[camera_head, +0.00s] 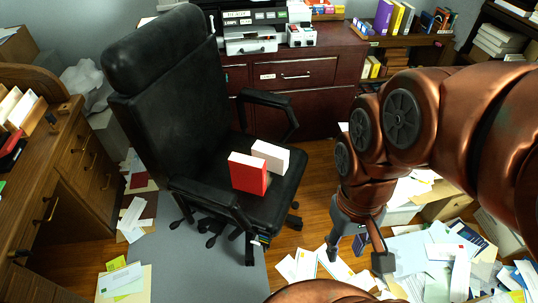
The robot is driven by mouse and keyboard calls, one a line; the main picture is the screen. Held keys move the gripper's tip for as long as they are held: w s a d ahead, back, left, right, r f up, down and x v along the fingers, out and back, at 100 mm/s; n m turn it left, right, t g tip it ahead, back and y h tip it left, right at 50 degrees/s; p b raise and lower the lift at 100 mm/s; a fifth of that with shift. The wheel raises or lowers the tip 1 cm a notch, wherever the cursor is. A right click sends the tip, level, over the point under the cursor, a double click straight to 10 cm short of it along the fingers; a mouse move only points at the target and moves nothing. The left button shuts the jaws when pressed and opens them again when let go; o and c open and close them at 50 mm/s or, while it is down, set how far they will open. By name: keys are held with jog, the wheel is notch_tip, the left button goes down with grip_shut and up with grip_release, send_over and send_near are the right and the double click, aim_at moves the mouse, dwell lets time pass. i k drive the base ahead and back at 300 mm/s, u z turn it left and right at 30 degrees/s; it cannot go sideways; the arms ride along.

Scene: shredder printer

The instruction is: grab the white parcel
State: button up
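The white parcel (270,156) is a small white box on the seat of the black office chair (283,193). A red box (248,173) stands in front of it and hides part of it. My gripper (358,258) hangs to the right of the chair, lower in the picture and apart from both boxes. Its fingers are spread, with nothing seen between them, above papers on the floor.
The chair's armrests (270,98) flank the seat. A wooden desk (62,190) is at left. A dark cabinet (318,100) with a printer (250,40) stands behind. Papers (440,255) litter the floor at right. Some wood floor (318,185) is bare beside the chair.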

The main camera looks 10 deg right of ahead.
aim_at(277, 158)
jog(key=u, duration=1.85)
jog(key=i, duration=0.95)
jog(key=z, duration=1.7)
